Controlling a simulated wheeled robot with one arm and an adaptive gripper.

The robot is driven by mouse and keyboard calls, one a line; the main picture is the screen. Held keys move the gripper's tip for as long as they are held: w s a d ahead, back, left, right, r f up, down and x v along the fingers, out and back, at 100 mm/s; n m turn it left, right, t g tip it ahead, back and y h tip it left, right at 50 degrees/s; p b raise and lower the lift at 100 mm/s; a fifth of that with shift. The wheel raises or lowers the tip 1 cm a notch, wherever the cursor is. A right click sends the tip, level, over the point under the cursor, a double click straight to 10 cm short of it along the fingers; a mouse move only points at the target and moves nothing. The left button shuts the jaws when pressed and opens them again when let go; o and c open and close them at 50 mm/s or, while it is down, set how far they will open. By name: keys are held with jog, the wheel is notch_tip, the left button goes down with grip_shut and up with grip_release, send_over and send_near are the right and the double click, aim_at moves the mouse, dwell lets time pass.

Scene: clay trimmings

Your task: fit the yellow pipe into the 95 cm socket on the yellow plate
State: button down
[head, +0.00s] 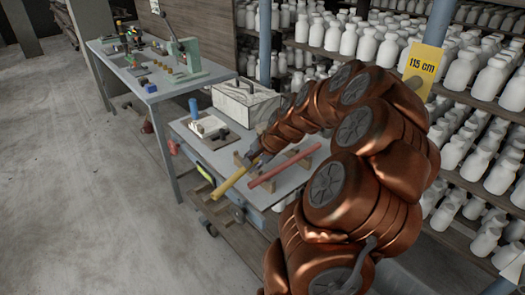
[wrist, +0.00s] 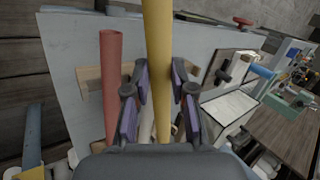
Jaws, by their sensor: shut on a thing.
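The yellow pipe (head: 231,183) is at the near left part of the grey workbench, its near end reaching the bench edge. My gripper (head: 254,158) is closed around it. In the wrist view, the pads of my gripper (wrist: 158,95) lie on both sides of the yellow pipe (wrist: 157,40). I cannot tell whether the pipe still touches the wooden rests. A yellow plate (head: 423,65) reading "115 cm" is on the blue-grey post at upper right. No 95 cm label is readable.
A red pipe (head: 284,168) lies beside the yellow one on wooden rests (head: 295,160). A white box (head: 245,101) stands at the bench's back. Shelves of white bottles (head: 365,45) line the right. A second table (head: 150,85) holds a green press (head: 185,58). Floor is clear at left.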

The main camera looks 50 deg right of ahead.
jog(key=s+d+m, duration=0.1)
jog(key=s+d+m+h, duration=0.1)
jog(key=s+d, duration=0.1)
jog(key=s+d+m, duration=0.1)
jog(key=shift+s+d+r+h, duration=0.25)
jog(key=shift+s+d+h, duration=0.05)
jog(key=shift+h, duration=0.1)
jog(key=shift+w+d+f+p, duration=0.8)
jog(key=shift+w+d, duration=0.8)
jog(key=shift+w, duration=0.55)
jog(key=shift+w+d+f+p, duration=0.8)
jog(key=shift+w+d, duration=0.75)
jog(key=shift+w, duration=0.6)
jog(key=shift+w+d+f+p, duration=0.75)
jog(key=shift+w+d, duration=0.85)
jog(key=shift+w, duration=0.55)
jog(key=shift+f, duration=0.15)
jog(key=c, duration=1)
grip_release()
